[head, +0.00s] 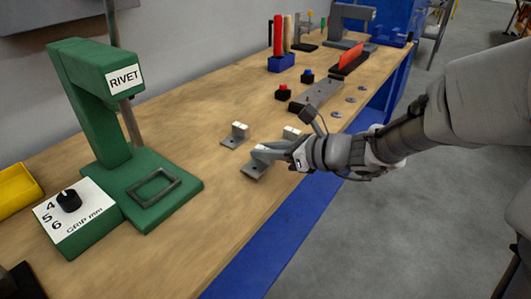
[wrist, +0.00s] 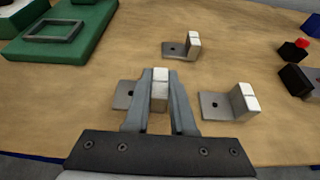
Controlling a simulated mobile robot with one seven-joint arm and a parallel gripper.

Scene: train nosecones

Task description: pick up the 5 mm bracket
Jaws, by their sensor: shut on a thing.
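Three grey L-shaped brackets with white-topped upright tabs are on the wooden bench. My gripper (wrist: 160,108) is shut on the upright tab of one bracket (wrist: 160,88), whose flat foot (wrist: 123,95) shows left of the fingers. In the head view this held bracket (head: 254,172) is partly hidden by my gripper (head: 268,153). A second bracket (wrist: 232,104) stands to the right in the wrist view, apart from the fingers. A third bracket (wrist: 183,48) stands farther back; the head view shows it too (head: 236,137). No thickness marking is readable on any bracket.
A green rivet press (head: 125,160) stands at the left, with a dial box (head: 78,215) marked 4, 5, 6 and "GRIP mm". A yellow bin (head: 15,190) is beside it. Red and blue-topped black blocks (head: 283,93) and a grey plate (head: 316,95) lie farther along the bench.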

